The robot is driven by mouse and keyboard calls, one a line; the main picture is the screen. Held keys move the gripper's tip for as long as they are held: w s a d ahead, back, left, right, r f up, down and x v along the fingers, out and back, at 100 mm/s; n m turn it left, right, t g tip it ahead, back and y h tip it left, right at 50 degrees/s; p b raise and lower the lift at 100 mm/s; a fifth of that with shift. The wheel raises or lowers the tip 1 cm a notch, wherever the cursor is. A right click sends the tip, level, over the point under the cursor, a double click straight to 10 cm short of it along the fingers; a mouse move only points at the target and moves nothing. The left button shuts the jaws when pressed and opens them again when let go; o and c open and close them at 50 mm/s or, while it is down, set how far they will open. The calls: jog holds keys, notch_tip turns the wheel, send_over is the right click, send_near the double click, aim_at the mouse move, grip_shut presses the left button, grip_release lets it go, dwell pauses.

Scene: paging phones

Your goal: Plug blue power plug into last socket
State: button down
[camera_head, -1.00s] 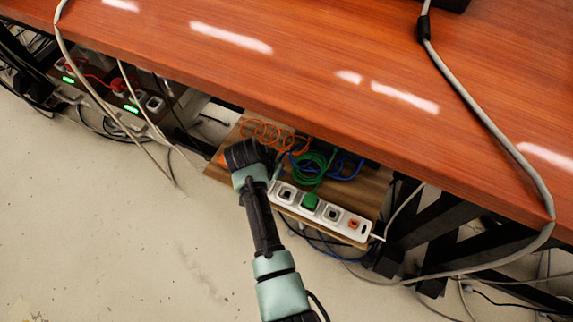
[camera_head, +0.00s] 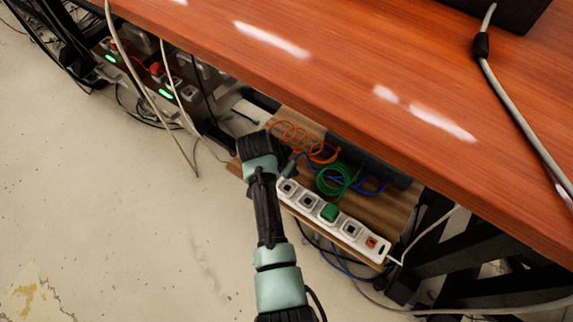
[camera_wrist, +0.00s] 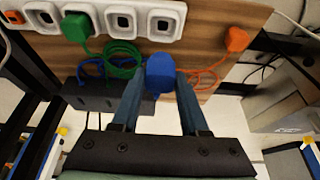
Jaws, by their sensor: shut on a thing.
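My gripper (camera_wrist: 160,85) is shut on the blue power plug (camera_wrist: 160,72), which sits between its two fingertips in the wrist view. The white power strip (camera_head: 296,201) lies on a wooden board under the desk. In the wrist view the strip (camera_wrist: 140,8) runs across the top, just beyond the plug. The plug is apart from its end socket (camera_wrist: 162,24), which is empty. A green plug (camera_wrist: 75,28) fills another socket, with empty ones between. In the head view my gripper (camera_head: 285,165) is by the strip's left end, and the blue plug cannot be made out.
An orange plug (camera_wrist: 236,40) lies on the wooden board (camera_wrist: 205,50) beside the strip. Green, blue and orange cords coil behind the strip. The desk top (camera_head: 330,90) overhangs the board. A black box (camera_wrist: 110,95) lies left of my fingers.

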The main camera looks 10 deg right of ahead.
jog(key=shift+f+b, duration=2.95)
jog(key=shift+f, duration=1.15)
jog(key=shift+f, duration=0.35)
jog(key=shift+c, duration=1.7)
grip_release()
jog(key=p+v, duration=0.8)
jog(key=v, duration=0.5)
